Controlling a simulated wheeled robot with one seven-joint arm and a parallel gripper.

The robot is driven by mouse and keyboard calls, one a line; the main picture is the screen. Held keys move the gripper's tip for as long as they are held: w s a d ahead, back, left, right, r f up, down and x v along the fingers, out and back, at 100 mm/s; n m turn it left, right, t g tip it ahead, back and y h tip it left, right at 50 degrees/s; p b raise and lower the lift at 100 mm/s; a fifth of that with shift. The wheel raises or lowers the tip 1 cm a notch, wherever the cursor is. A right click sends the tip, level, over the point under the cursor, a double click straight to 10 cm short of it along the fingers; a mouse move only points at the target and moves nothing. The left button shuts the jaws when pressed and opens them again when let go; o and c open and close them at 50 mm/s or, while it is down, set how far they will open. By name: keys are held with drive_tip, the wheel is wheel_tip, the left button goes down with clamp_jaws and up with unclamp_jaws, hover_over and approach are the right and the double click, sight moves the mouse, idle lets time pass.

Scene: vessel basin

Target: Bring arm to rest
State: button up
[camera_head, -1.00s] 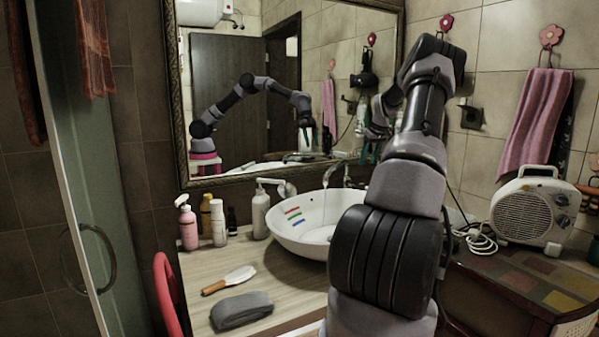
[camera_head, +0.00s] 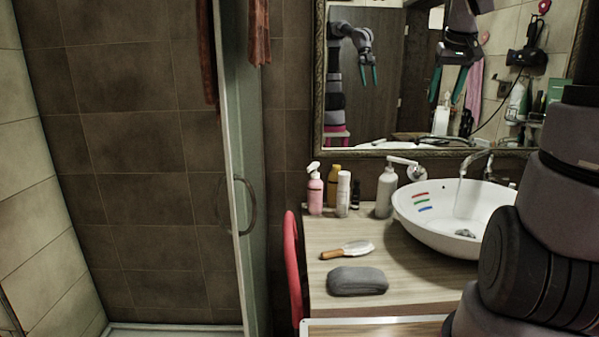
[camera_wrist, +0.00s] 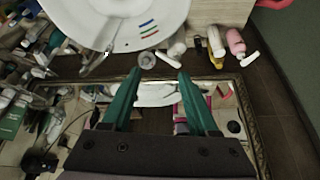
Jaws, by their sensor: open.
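My gripper (camera_head: 450,84) hangs in front of the mirror in the head view, its two green fingers pointing down and spread apart with nothing between them. In the wrist view my gripper (camera_wrist: 158,76) also shows as two separated green fingers, with the white basin (camera_wrist: 120,18) beyond them. My arm comes up along the right edge of the head view and bends above the picture's top. The basin (camera_head: 440,240) stands on the counter, below the gripper in the picture, and appears partly covered by my arm.
The mirror (camera_head: 395,150) reflects my arm. A faucet (camera_head: 476,160) runs water into the basin. Several bottles (camera_head: 343,195), a hairbrush (camera_head: 347,250) and a folded grey cloth (camera_head: 357,281) occupy the counter (camera_head: 400,287). A red chair back (camera_head: 291,265) and glass shower door (camera_head: 232,200) stand left.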

drive_tip(key=s+a+f+m+t+y, duration=0.1)
drive_tip(key=s+a, duration=0.5)
drive_tip(key=s, duration=0.5)
drive_tip(key=s+a+m+t+y, duration=0.1)
drive_tip(key=s+a+y, duration=0.1)
drive_tip(key=s+a, duration=0.4)
drive_tip(key=s, duration=0.5)
drive_tip(key=shift+f+m, duration=0.3)
drive_tip(key=shift+f, duration=0.1)
drive_tip(key=shift+o, duration=0.2)
drive_tip(key=shift+w, duration=0.2)
